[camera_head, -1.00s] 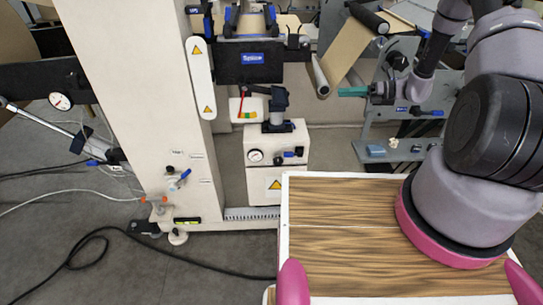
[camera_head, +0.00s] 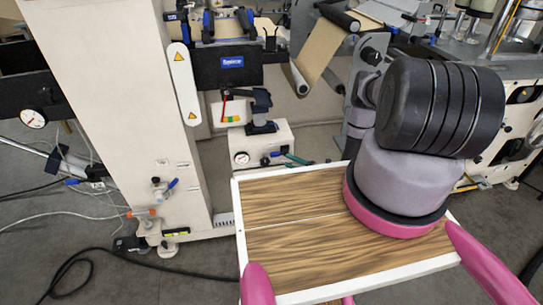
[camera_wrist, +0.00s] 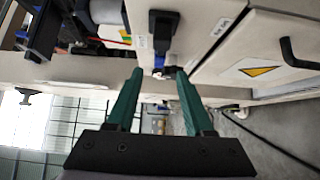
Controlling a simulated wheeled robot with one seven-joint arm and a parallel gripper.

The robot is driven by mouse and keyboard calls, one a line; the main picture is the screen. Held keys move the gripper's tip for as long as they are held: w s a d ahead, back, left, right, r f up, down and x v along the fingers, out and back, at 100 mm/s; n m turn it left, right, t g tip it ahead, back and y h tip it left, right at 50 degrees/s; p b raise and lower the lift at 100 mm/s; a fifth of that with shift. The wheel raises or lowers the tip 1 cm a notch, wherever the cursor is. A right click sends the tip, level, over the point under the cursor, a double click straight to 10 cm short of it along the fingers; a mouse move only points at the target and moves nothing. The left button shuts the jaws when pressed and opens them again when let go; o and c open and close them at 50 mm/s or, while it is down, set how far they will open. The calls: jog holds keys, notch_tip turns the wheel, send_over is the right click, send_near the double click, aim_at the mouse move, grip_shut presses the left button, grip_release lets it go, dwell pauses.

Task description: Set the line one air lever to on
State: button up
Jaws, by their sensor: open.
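Two small blue-handled levers show in the head view; their labels are too small to read, so I cannot tell which is line one. One blue lever (camera_head: 172,184) is low on the white column. The other blue lever (camera_head: 278,154) is on the front of a white box (camera_head: 262,138) with a round gauge. In the wrist view my gripper (camera_wrist: 157,73) is open and empty. A small blue part (camera_wrist: 160,61) lies just beyond and between its fingertips, apparently untouched.
A black block (camera_wrist: 163,28) stands beyond the fingers. A white panel with a yellow warning triangle (camera_wrist: 258,68) is at right, with a black handle (camera_wrist: 298,54). A black cable (camera_head: 170,268) lies on the floor. Brown kraft web (camera_head: 326,42) hangs behind the box.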

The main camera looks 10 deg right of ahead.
aim_at(277, 156)
jog(key=x, duration=0.8)
jog(key=shift+w+a, duration=0.25)
grip_shut()
dwell(1.0)
